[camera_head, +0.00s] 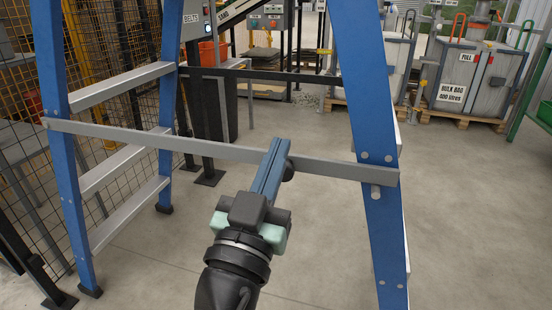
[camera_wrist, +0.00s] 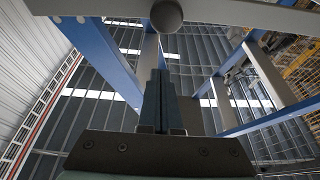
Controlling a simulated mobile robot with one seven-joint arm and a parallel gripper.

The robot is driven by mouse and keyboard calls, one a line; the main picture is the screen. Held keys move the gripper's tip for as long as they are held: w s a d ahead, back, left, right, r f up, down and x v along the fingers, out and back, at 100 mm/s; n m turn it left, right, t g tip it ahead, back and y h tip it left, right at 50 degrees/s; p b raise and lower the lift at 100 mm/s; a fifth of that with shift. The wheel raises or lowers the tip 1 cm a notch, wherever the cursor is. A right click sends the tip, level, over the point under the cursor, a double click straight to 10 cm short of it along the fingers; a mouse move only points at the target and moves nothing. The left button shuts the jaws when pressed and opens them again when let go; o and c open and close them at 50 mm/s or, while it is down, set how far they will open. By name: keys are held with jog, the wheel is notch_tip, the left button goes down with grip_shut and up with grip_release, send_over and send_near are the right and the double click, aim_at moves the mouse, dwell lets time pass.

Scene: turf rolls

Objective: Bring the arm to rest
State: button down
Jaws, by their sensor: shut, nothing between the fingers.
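My gripper (camera_head: 279,146) is shut and empty, with its two blue-grey fingers side by side. In the head view it points up and away, across the grey crossbar (camera_head: 330,167) of a blue ladder. In the wrist view the shut fingers (camera_wrist: 157,72) point at the roof, and the crossbar (camera_wrist: 230,12) spans the top. A dark round knob (camera_wrist: 166,14) sits on the bar beyond the fingertips; it shows partly behind the fingers in the head view (camera_head: 288,172). I cannot tell whether the fingers touch the bar.
The ladder's blue legs (camera_head: 365,130) and (camera_head: 58,150) stand on both sides of my arm, with grey steps (camera_head: 125,180) at left. Wire mesh fencing (camera_head: 25,160) is further left. Bulk bags (camera_head: 468,80) on pallets stand back right. The concrete floor (camera_head: 480,220) at right is clear.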

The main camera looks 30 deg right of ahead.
jog(key=v, duration=0.8)
jog(key=shift+s+a+f+b, duration=0.25)
jog(key=shift+b, duration=0.1)
